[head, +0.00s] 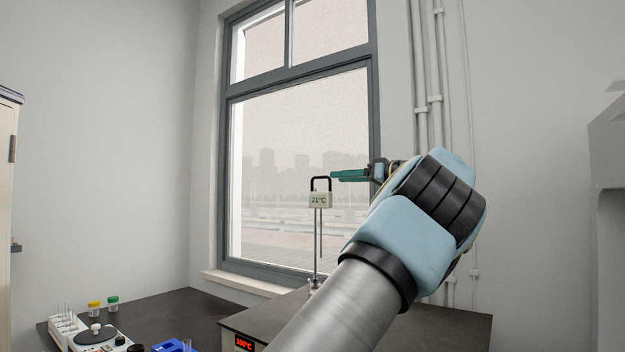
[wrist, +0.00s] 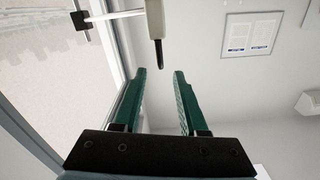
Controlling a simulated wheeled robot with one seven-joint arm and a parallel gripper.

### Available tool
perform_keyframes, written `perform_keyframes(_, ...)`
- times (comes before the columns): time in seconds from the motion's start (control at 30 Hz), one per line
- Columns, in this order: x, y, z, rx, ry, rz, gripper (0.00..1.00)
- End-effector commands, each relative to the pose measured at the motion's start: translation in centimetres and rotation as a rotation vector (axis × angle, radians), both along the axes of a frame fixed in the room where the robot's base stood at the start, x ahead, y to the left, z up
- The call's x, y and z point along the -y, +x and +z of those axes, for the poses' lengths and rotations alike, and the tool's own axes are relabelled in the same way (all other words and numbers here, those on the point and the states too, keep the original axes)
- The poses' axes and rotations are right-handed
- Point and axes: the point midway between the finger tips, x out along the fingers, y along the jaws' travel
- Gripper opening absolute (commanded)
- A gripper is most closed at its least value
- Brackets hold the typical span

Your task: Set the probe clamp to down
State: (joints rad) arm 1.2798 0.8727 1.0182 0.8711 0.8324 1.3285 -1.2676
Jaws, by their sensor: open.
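The probe clamp is a pale box (head: 320,200) with a 21°C display and a black loop handle (head: 321,179) on top. It sits high on a thin upright rod, and a thin probe hangs below it. My gripper (head: 334,175) is at the handle's right side, level with it, its teal fingers pointing left. In the wrist view my gripper (wrist: 160,72) is open. The black handle (wrist: 158,53) shows edge-on near the gap between the fingertips, below the pale box (wrist: 155,18). No grip on it shows.
A heater box with a red display (head: 244,343) stands below on the dark bench (head: 170,309). Tubes, capped bottles (head: 112,303) and a round-topped device (head: 95,335) are at lower left. A window (head: 300,170) is behind. A black fitting (wrist: 80,20) on a pale bar shows in the wrist view.

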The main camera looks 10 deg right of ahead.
Motion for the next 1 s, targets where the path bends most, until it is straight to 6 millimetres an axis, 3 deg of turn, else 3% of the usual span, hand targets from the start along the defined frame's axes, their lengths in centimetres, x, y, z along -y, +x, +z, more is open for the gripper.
perform_keyframes(0.5, -6.1, 6.3, 0.2, -0.004, 0.000, 0.003, 0.42)
perform_keyframes(0.93, -6.8, 7.1, 0.0, -0.004, -0.001, 0.000, 0.42)
perform_keyframes(1.0, -6.8, 7.1, 0.0, -0.004, -0.001, 0.000, 0.37)
